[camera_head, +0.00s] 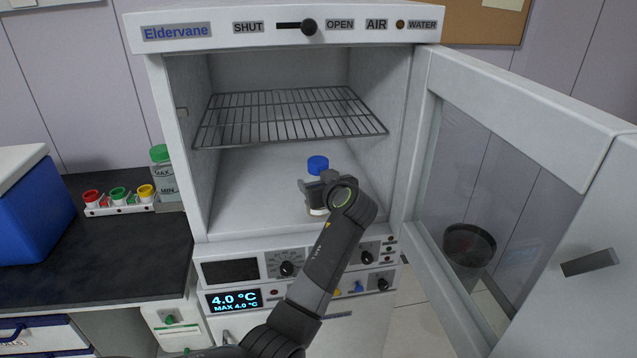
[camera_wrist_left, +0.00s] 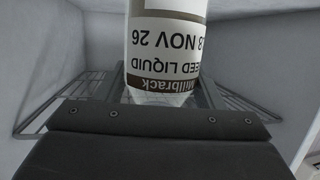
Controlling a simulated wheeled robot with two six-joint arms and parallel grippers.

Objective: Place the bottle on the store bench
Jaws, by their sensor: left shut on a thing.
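A bottle with a blue cap (camera_head: 318,163) is inside the open white cabinet, over its floor and below the wire shelf. My left gripper (camera_head: 319,188) reaches in from the front and is shut on it. In the left wrist view the bottle (camera_wrist_left: 165,45) stands between the fingers. Its label reads "Millbrack", "FEED LIQUID" partly cut, and a date, upside down in that view. My gripper and arm hide most of the bottle's body in the head view. I cannot tell whether its base touches the floor. My right gripper is not in view.
A black-topped bench (camera_head: 110,250) at the left carries a blue box (camera_head: 30,215), a rack of coloured-capped vials (camera_head: 118,207) and a green-capped bottle (camera_head: 163,180). The cabinet door (camera_head: 520,110) stands open at the right. A wire shelf (camera_head: 290,118) spans above the bottle. The bench's front is clear.

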